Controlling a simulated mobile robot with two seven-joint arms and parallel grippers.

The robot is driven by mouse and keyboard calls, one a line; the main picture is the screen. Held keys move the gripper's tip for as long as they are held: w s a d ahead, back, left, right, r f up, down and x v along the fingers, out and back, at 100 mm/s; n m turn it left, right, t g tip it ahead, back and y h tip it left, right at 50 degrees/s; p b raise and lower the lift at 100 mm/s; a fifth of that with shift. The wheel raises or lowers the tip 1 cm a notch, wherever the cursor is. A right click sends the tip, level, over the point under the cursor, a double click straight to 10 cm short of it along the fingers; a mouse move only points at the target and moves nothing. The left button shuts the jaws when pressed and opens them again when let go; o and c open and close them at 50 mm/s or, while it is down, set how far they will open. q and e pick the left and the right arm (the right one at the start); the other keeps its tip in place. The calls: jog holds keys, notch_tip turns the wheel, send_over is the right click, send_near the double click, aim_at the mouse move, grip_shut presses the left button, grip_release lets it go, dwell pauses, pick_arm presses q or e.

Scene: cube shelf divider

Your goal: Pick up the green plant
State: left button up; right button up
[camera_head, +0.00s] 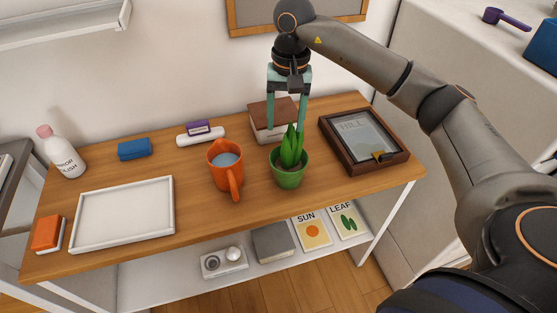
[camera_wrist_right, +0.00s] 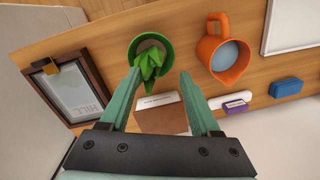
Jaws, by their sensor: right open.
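The green plant (camera_head: 291,149) stands upright in a green pot (camera_head: 290,178) on the wooden shelf top, right of centre. It also shows in the right wrist view, with its leaves (camera_wrist_right: 151,64) between and beyond the fingertips. My right gripper (camera_head: 286,127) is open and points down, just above and behind the plant in the head view. Its teal fingers (camera_wrist_right: 158,78) are apart in the wrist view, with nothing held between them. My left gripper is in neither view.
An orange mug (camera_head: 224,180) with bluish contents stands left of the plant. A white tray (camera_head: 122,214) is at the left. A lower shelf (camera_head: 180,284) holds several items.

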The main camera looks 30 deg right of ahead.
aim_at(289, 153)
jog(key=shift+w+d+r, duration=0.25)
jog(key=shift+d+r, duration=0.05)
jog(key=shift+d, duration=0.35)
jog(key=shift+d+f+h, duration=0.1)
jog(key=shift+d+h, duration=0.05)
jog(key=shift+h, duration=0.15)
notch_tip(289, 153, down, 12)
jog(key=shift+s+p, duration=0.15)
jog(key=shift+p, duration=0.45)
grip_shut()
dwell(0.5)
